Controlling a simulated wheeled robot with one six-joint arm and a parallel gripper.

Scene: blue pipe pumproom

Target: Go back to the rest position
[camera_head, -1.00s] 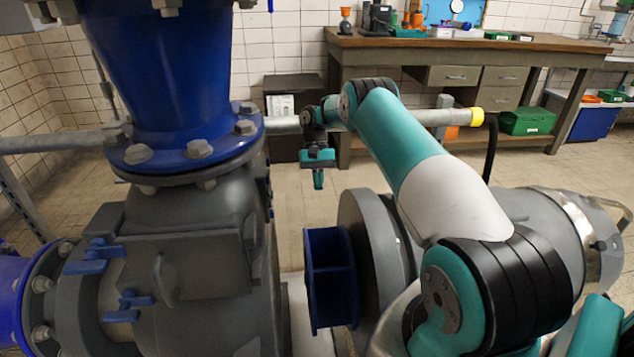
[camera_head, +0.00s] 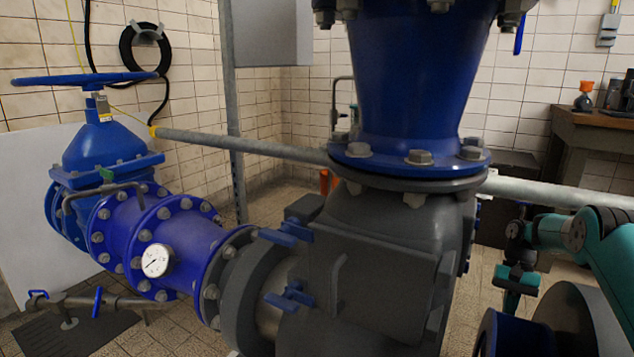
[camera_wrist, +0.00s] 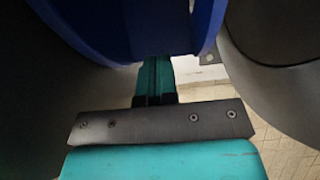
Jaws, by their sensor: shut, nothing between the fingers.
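My gripper (camera_head: 513,299) hangs at the lower right of the head view, to the right of the dark grey pump body and above the tiled floor. Its teal fingers point down and are shut with nothing between them. In the wrist view the closed fingers (camera_wrist: 154,75) are at the centre, below a blue part and between dark curved surfaces. Whether they touch anything there I cannot tell. My teal arm enters from the right edge of the head view.
The grey pump body (camera_head: 385,265) with a blue pipe (camera_head: 405,75) above fills the middle. A blue valve with handwheel (camera_head: 85,80) and a gauge (camera_head: 156,260) are at left. A grey horizontal pipe (camera_head: 245,146) crosses behind. A wooden workbench (camera_head: 590,125) is far right.

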